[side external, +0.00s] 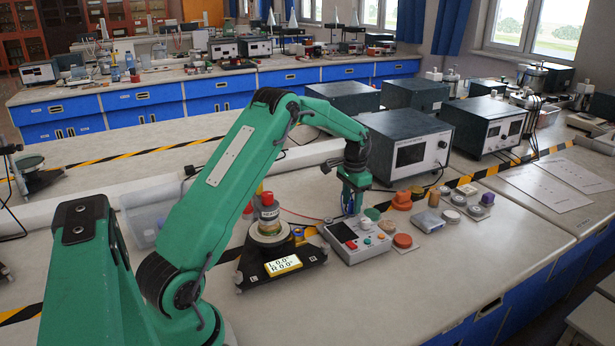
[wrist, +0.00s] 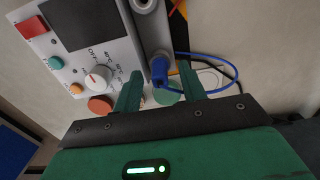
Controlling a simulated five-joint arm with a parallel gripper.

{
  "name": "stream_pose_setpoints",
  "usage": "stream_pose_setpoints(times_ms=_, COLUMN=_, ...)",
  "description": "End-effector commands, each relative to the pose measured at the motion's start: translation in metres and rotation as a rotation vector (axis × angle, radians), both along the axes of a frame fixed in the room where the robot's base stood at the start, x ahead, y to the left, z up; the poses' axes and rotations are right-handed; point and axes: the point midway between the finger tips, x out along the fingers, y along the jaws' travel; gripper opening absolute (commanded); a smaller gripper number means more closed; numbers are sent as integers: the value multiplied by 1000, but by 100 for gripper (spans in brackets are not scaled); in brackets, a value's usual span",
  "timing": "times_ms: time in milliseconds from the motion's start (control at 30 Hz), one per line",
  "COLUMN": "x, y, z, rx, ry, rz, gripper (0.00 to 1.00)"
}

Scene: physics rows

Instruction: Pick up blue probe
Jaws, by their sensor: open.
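The blue probe (wrist: 159,72) shows in the wrist view as a short blue plug with a thin blue wire looping to its right. It sits at the end of a grey bar beside the control box (wrist: 112,60). My gripper (wrist: 160,80) is open, with one green finger on each side of the probe; gaps show between the fingers and it. In the side view my gripper (side external: 352,206) points down at the back edge of the control box (side external: 357,238). The probe is mostly hidden there behind the fingers.
Several small coloured pots and discs, including an orange one (side external: 402,240), lie right of the box. A black stand with a yellow display (side external: 283,265) is to its left. Grey instruments (side external: 410,152) stand behind. The bench front at right is clear.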

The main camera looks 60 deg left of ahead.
Motion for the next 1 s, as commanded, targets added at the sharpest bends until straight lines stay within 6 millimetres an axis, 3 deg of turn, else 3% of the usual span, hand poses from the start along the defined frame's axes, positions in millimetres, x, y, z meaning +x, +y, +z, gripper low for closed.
stream_pose_setpoints(times_ms=600, x=0, y=0, z=-7, rx=0, ry=-1, rz=0, gripper=41)
stream_pose_setpoints(times_ms=800, x=0, y=0, z=-7, rx=0, ry=-1, rz=0, gripper=2)
stream_pose_setpoints(times_ms=1000, x=0, y=0, z=-7, rx=1, ry=-1, rz=0, gripper=0)
